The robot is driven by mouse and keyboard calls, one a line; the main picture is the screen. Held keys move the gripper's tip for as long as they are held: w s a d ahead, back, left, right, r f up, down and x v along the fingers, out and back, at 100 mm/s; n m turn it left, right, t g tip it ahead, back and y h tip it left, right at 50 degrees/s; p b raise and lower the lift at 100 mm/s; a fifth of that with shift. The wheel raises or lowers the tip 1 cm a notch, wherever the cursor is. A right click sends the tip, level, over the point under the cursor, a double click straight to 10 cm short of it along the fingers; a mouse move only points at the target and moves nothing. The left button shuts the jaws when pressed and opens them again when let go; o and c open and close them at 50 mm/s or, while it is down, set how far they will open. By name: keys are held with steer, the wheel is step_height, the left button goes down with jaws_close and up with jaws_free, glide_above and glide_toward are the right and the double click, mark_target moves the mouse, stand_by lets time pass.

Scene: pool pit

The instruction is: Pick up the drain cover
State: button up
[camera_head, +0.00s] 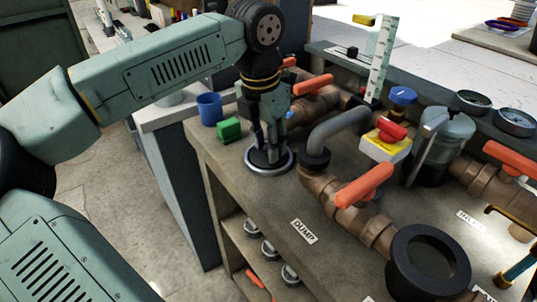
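A round disc with a silver rim and dark centre, which looks like the drain cover (281,168), lies flat on the grey-brown bench top near its left edge. My gripper (269,150) points straight down over this disc, with its fingertips at or just above the disc's middle. The fingers hide part of the disc's far side. I cannot tell whether they touch it or how far apart they are.
A green block (229,129) and a blue cup (210,108) stand left of my gripper. A grey bent pipe (338,127) and orange-handled valves (365,185) stand close on the right. A black ring-shaped opening (400,262) is at the lower right. Bare bench lies around the DUMP label (304,231).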

jaws_close()
stand_by(0.4)
